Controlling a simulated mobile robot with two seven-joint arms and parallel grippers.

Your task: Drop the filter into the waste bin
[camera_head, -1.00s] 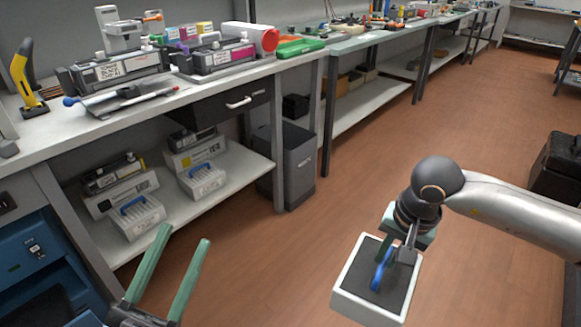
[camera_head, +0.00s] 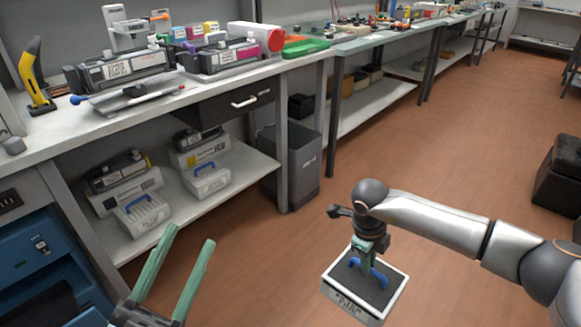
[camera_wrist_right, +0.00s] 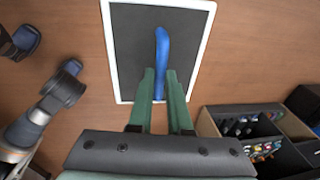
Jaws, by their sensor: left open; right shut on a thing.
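The filter (camera_head: 352,302) is a white-framed box with a dark top and a blue handle. My right gripper (camera_head: 367,262) is shut on the handle and holds the filter in the air over open floor. In the right wrist view, the green fingers (camera_wrist_right: 161,88) close around the blue handle, with the filter's dark face (camera_wrist_right: 132,45) behind it. The grey waste bin (camera_head: 305,167) stands on the floor at the end of the bench, up and left of the filter and apart from it. My left gripper (camera_head: 190,236) is open and empty at lower left.
White boxes with blue handles (camera_head: 142,218) and (camera_head: 206,182) sit on the lower shelf (camera_head: 240,170). The bench (camera_head: 150,110) carries cartridges and tools. A black box (camera_head: 560,175) stands at right. The wrist view shows a divided container (camera_wrist_right: 207,128). Wooden floor between is clear.

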